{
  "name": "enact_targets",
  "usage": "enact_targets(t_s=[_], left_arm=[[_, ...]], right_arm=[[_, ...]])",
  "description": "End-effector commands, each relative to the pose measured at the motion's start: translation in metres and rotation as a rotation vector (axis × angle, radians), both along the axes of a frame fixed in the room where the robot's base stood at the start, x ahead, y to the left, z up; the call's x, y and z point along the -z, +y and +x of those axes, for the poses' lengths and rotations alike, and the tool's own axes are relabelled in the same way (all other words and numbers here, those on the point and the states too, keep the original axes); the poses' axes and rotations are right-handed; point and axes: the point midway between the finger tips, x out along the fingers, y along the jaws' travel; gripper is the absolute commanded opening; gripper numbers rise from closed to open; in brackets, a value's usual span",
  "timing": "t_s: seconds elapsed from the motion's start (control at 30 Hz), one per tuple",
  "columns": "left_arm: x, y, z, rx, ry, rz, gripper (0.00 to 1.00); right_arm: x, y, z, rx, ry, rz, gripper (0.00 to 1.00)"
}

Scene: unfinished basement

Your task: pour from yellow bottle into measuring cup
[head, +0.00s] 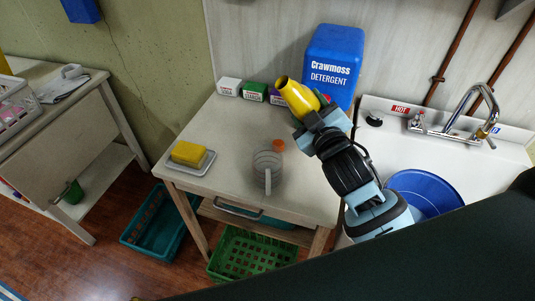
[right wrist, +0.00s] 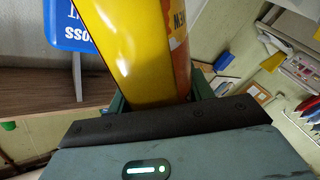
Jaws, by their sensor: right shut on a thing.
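The yellow bottle (head: 290,90) is held by my right gripper (head: 316,112) above the back of the small table. It is tilted, its open end pointing up and to the left. In the right wrist view the yellow bottle (right wrist: 140,45) fills the upper middle, with an orange label on its right side; the gripper's fingertips are mostly hidden behind it. The clear measuring cup (head: 266,172) stands upright on the table, its handle toward the front, below and left of the bottle and apart from it. My left gripper is not in view.
An orange cap (head: 278,145) lies behind the cup. A yellow sponge (head: 188,152) sits on a tray at the left. Small boxes (head: 254,92) and a blue detergent container (head: 332,62) line the back. The sink (head: 390,150) with a blue basin (head: 425,192) is right.

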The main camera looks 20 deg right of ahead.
Motion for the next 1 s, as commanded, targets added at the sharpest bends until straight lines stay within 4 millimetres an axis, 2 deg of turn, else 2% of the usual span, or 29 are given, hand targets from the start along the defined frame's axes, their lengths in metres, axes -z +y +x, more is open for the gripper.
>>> enact_targets(t_s=[1.0], left_arm=[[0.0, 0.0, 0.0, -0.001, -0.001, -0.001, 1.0]], right_arm=[[0.012, -0.013, 0.0, 0.0, -0.006, -0.197, 0.07]])
